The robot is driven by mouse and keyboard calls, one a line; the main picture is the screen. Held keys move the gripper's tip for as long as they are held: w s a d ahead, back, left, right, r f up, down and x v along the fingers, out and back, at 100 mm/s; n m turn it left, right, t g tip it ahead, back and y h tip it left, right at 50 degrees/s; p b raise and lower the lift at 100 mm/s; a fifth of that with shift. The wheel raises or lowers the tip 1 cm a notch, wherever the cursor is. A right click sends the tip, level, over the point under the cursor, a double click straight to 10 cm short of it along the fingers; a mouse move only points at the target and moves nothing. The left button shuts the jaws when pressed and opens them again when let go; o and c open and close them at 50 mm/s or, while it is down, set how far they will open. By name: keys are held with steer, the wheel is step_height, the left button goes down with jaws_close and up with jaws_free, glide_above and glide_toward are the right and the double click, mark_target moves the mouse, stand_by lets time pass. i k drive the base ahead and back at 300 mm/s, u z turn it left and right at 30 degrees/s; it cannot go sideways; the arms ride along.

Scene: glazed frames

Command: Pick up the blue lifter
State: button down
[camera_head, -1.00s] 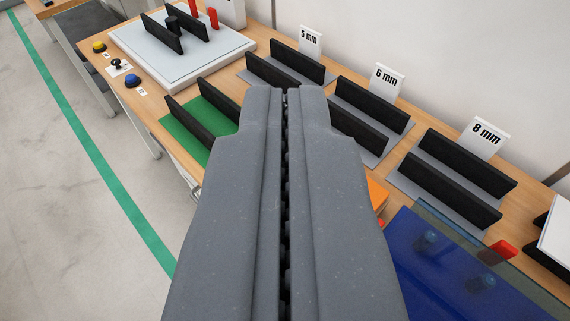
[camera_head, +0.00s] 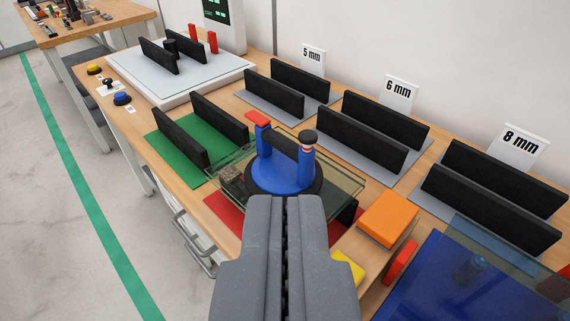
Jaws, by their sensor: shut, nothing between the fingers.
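The blue lifter (camera_head: 283,172) stands on a clear glass pane (camera_head: 339,183) near the middle of the bench. It has a round blue body on a dark ring, two blue posts with a dark bar between them, a red tab on the left post and a black knob on the right one. My gripper (camera_head: 286,200) is shut and empty. Its tips point at the near side of the lifter and overlap its lower edge in the picture; I cannot tell whether they touch.
Black racks stand on a green mat (camera_head: 171,151) at left and on grey mats behind, by signs for 5 mm, 6 mm (camera_head: 398,94) and 8 mm. An orange block (camera_head: 387,218), a yellow block (camera_head: 347,268) and a blue surface (camera_head: 425,285) lie at right. A white platform (camera_head: 200,75) stands at far left.

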mark_target(284, 170)
steer(key=u, duration=0.05)
steer(key=k, duration=0.95)
steer(key=z, duration=0.55)
steer(key=i, duration=1.3)
steer(key=z, duration=0.25)
